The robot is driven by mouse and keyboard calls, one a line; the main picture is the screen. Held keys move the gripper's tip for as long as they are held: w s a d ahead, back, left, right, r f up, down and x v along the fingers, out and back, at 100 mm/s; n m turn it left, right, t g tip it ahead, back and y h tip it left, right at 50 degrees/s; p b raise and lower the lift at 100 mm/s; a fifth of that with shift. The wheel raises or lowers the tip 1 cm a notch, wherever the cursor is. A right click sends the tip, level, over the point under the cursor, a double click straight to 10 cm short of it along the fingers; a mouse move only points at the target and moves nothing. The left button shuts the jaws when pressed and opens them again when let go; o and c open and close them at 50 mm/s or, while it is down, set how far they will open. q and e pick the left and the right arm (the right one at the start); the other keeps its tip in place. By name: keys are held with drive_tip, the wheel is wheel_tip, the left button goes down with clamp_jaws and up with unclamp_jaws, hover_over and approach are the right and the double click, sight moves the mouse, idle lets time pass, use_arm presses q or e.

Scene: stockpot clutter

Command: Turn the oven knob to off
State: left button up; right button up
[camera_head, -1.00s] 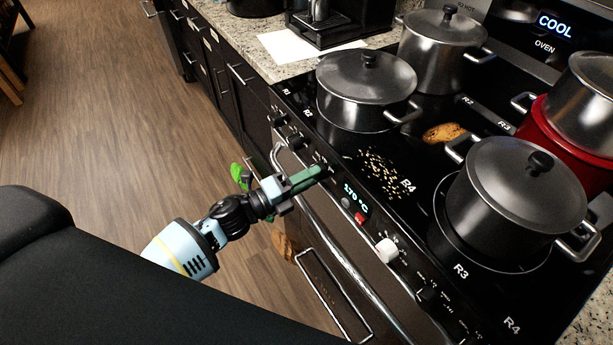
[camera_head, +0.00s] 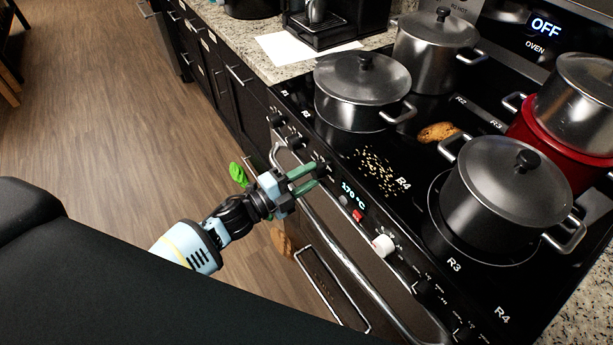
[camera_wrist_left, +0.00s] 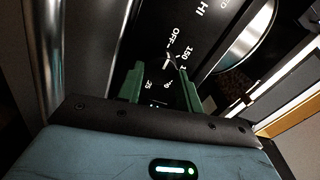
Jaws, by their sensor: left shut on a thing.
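The oven knob (camera_wrist_left: 170,62) shows small and dark in the left wrist view, between my green fingertips. Its dial (camera_wrist_left: 188,52) has an OFF mark and temperature numbers. The exact pointer direction is hard to tell. My left gripper (camera_head: 318,175) is at the stove's front panel, its two green fingers shut on this knob; the fingers hide most of it in the head view. The oven display (camera_head: 545,25) at the back reads OFF. The front panel display (camera_head: 348,190) reads 170 °C. My right gripper is not in view.
A white knob (camera_head: 383,246) and a red button (camera_head: 357,215) sit beside the gripper on the panel. Dark knobs (camera_head: 278,120) line the panel further left. Steel pots (camera_head: 505,195) stand on the cooktop. An oven handle (camera_head: 350,268) runs below.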

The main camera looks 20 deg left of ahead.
use_arm(q)
drive_tip(key=o, duration=1)
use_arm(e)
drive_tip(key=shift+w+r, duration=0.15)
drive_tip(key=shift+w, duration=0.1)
use_arm(q)
drive_tip(key=shift+b+v, duration=0.4)
drive_tip(key=shift+v, duration=3.55)
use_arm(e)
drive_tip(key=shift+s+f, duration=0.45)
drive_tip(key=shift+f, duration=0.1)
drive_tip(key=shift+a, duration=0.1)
